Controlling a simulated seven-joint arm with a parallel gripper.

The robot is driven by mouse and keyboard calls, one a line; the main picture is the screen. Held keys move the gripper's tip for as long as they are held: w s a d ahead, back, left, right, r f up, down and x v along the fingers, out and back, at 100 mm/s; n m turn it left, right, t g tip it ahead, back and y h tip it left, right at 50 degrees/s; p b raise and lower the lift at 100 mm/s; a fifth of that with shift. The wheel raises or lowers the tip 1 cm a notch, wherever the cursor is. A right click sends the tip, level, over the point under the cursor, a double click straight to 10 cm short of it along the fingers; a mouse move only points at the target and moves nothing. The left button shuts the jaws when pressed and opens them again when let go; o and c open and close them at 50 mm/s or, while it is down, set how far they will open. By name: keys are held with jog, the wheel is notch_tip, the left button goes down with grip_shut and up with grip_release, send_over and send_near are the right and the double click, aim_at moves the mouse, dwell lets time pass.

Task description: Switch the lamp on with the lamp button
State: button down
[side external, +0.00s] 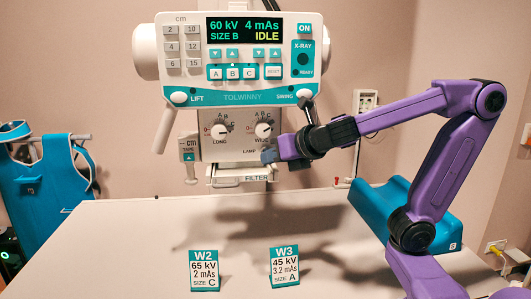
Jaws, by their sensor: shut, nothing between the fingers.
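The X-ray head (235,97) hangs over the table, with a display reading 60 kV, 4 mAs, SIZE B and IDLE. Below it is a grey collimator panel (240,146) with LONG (219,132) and WIDE (263,130) knobs. A partly covered LAMP label (249,152) sits at the panel's lower edge. My gripper (268,157) is shut and empty, its tip just right of that label, below the WIDE knob. The lamp button is not visible; the fingertips probably hide it. I cannot tell whether the tip touches the panel. No lamp light shows clearly on the table.
A FILTER tray (238,177) juts out just below my gripper. A SWING handle (305,94) is close above my wrist. Cards W2 (204,270) and W3 (285,266) stand on the white table (120,250). A blue cushion (400,210) lies at right.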

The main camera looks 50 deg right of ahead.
jog(key=shift+w+d, duration=0.1)
dwell(0.5)
jog(key=shift+w+d, duration=0.2)
jog(key=shift+w, duration=0.05)
jog(key=shift+w+d, duration=0.25)
jog(key=shift+d, duration=0.05)
dwell(0.8)
jog(key=shift+a, duration=0.1)
jog(key=shift+s+a, duration=0.5)
jog(key=shift+s, duration=0.1)
dwell(0.3)
jog(key=s+a, duration=0.3)
jog(key=shift+s+a, duration=0.25)
jog(key=shift+a, duration=0.05)
jog(key=shift+f, duration=0.1)
dwell(0.9)
